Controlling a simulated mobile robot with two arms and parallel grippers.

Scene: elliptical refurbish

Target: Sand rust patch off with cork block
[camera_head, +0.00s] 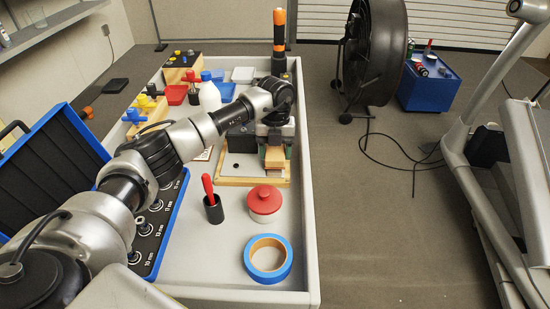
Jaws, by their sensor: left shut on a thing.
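My left arm reaches in from the left, and its gripper (275,146) points down over a wooden-edged tray (254,182) on the workbench. The gripper is shut on a tan block that looks like the cork block (274,158). The block is low, at or just above the tray; I cannot tell whether it touches. Greenish parts show beside it. The rust patch cannot be made out; the gripper and arm may hide it. My right gripper is not in view.
On the grey workbench (305,230) stand a red-lidded white jar (264,204), a black cup with a red-handled tool (213,207) and a roll of blue tape (268,259). A blue socket case (157,229) lies left. A white bottle (209,96) and bins stand behind.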

